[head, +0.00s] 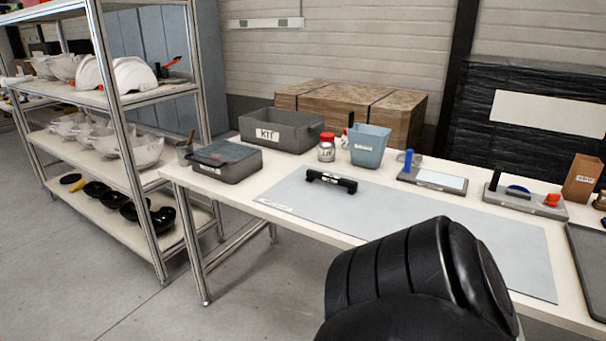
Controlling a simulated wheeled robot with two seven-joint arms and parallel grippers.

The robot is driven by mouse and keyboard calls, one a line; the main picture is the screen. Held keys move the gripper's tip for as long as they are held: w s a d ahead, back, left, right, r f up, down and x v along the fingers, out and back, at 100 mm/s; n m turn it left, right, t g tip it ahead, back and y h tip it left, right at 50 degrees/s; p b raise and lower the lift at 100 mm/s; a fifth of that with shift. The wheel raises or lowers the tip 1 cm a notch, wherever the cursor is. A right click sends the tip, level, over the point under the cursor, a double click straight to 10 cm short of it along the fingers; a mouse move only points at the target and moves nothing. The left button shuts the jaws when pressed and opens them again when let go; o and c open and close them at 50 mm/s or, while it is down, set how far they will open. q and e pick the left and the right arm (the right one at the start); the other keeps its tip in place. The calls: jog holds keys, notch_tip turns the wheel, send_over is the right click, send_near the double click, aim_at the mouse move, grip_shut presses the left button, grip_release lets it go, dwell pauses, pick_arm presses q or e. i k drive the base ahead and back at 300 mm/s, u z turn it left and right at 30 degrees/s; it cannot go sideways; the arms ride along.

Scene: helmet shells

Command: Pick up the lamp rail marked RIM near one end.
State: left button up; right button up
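A short black rail (331,181) with a small white label near its middle lies on the grey mat (440,235), near the mat's far left part. The label is too small to read, so I cannot confirm it says RIM. The rail lies free and nothing covers it. Neither of my grippers is in view. A large black rounded part in the front, right of centre, is my own arm, and it hides part of the mat and the table's front edge.
Trays with small tools (433,180) are to the right. Shelves with helmet shells (115,75) stand left.

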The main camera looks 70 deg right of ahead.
aim_at(312, 174)
jog(key=z, duration=0.85)
jog(key=i, duration=1.15)
jog(key=z, duration=1.2)
